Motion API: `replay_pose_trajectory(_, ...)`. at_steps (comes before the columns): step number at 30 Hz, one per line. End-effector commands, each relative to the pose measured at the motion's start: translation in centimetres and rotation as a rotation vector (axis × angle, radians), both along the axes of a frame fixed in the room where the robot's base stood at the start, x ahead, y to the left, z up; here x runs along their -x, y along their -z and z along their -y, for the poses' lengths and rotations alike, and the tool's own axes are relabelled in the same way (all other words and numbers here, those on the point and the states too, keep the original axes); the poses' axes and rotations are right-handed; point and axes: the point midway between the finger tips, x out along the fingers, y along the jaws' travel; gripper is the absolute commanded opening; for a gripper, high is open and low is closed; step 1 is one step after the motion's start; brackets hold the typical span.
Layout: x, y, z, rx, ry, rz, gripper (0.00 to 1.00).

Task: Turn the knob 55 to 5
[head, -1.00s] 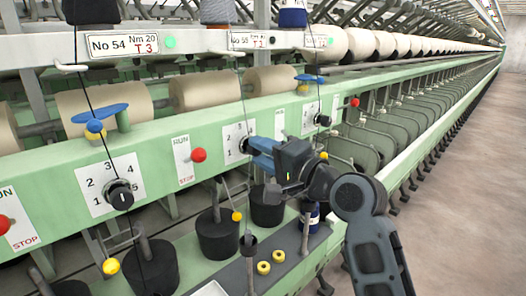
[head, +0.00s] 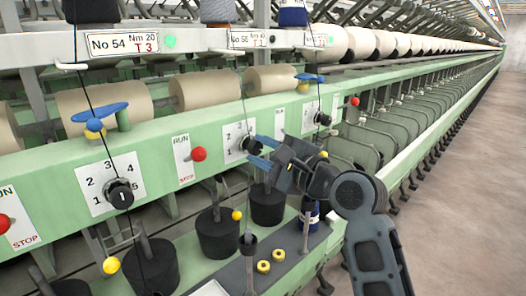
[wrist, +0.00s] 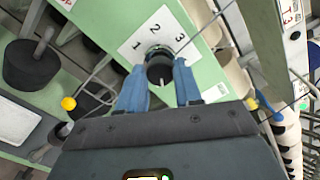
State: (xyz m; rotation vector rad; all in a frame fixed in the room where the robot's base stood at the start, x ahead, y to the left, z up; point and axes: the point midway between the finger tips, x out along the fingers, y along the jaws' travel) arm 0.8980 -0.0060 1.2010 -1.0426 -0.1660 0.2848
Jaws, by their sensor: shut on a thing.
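The knob of position 55 (head: 249,145) is a round black knob on a white dial plate (head: 231,134) on the green rail. In the wrist view the knob (wrist: 160,69) sits between my two blue fingers, below the printed 1, 2 and 3 of its plate (wrist: 158,35). My gripper (head: 260,152) is shut on this knob, one finger on each side. The gripper (wrist: 159,75) hides the rest of the dial, and I cannot read where the knob points. A label plate (head: 250,40) hangs above this position.
A similar knob (head: 120,194) with its own dial is at the left, under the No 54 label (head: 122,43). A red ball button (head: 199,154) sits between the two dials. Black pots (head: 217,234) and a yellow ball (head: 237,215) are below. The aisle floor (head: 455,170) at right is clear.

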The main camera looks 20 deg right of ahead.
Motion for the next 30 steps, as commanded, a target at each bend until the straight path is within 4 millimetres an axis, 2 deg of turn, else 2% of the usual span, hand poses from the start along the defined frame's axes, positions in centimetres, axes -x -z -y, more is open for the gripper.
replay_pose_trajectory(15,-0.04,0.04,0.15,-0.019,0.003,-0.007,0.04)
replay_pose_trajectory(16,-0.04,0.04,0.15,-0.019,0.003,-0.007,0.35)
replay_pose_trajectory(24,-0.02,0.02,0.08,-0.019,0.002,-0.007,0.59)
replay_pose_trajectory(30,0.01,0.03,0.06,-0.018,0.001,-0.006,0.59)
